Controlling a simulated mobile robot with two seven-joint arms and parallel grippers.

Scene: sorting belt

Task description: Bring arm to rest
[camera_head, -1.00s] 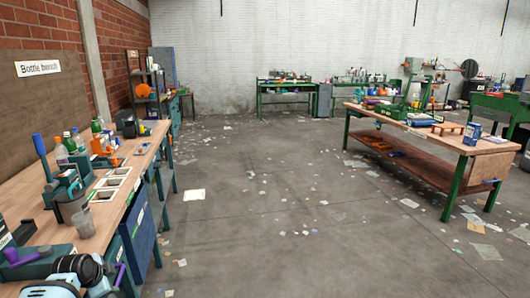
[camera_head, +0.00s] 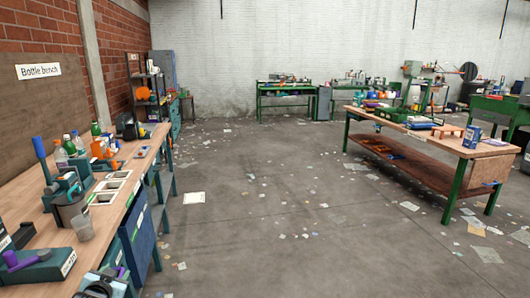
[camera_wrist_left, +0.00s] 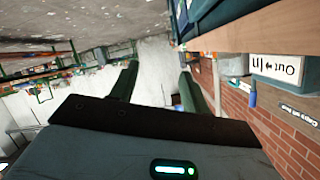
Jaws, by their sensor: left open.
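My left gripper (camera_wrist_left: 160,90) shows in the wrist view with its two dark green fingers apart. Nothing is between them. In the head view only a teal and dark part of my left arm shows at the bottom edge, in front of the bottle bench (camera_head: 128,209); the fingertips cannot be made out there. The wrist view looks along the room upside down, with a bench edge (camera_wrist_left: 245,38) at upper right, apart from the fingers. My right gripper does not show.
The bottle bench carries bottles (camera_head: 69,146), a clear cup (camera_head: 82,228), a blue-handled press (camera_head: 41,158) and a purple-handled tool (camera_head: 25,263). A green-legged table (camera_head: 465,151) stands at right. The floor between is open, with scattered paper scraps.

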